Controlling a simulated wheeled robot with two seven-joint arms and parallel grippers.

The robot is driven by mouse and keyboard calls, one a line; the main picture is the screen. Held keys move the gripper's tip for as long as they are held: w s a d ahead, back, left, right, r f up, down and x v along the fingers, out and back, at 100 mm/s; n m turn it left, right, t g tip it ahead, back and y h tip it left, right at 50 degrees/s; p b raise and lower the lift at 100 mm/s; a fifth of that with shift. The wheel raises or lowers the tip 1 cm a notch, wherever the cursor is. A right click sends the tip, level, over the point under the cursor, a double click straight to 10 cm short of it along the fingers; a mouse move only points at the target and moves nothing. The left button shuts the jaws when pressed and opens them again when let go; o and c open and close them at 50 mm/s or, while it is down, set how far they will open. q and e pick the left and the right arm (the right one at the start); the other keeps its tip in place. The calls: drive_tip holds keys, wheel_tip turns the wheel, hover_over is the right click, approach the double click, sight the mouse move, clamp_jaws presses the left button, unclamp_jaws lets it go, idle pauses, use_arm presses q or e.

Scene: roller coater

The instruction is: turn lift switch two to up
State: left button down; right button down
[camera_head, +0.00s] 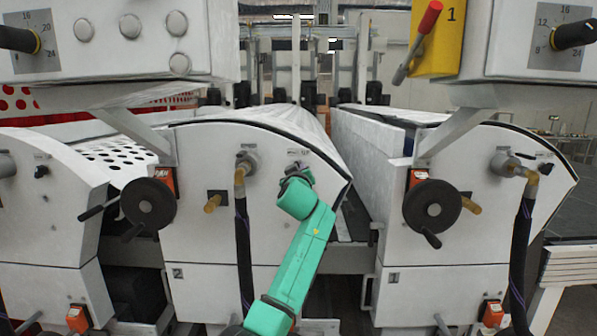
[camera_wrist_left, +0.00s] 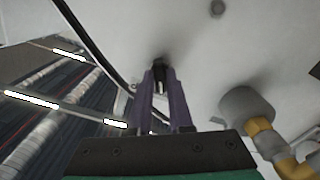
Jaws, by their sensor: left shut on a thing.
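My left gripper (camera_head: 297,173) is at the upper right of the front panel of the middle unit (camera_head: 215,226), which carries the number 2. In the left wrist view its two purple fingers (camera_wrist_left: 160,84) are closed around the small black lift switch two (camera_wrist_left: 160,65) on the pale panel. In the head view the gripper and green arm hide most of this switch, so whether it points up or down cannot be told. My right gripper is out of view.
A hose fitting (camera_head: 246,163) with a dark hose hangs left of my arm. A black handwheel (camera_head: 148,204) sticks out further left. The unit numbered 1 (camera_head: 448,250) stands to the right, beyond a gap. The fitting shows in the wrist view (camera_wrist_left: 246,106).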

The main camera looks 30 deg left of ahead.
use_arm(q)
drive_tip(key=m+p, duration=0.2)
drive_tip(key=m, duration=0.9)
idle(0.6)
drive_tip(key=c, duration=0.8)
unclamp_jaws()
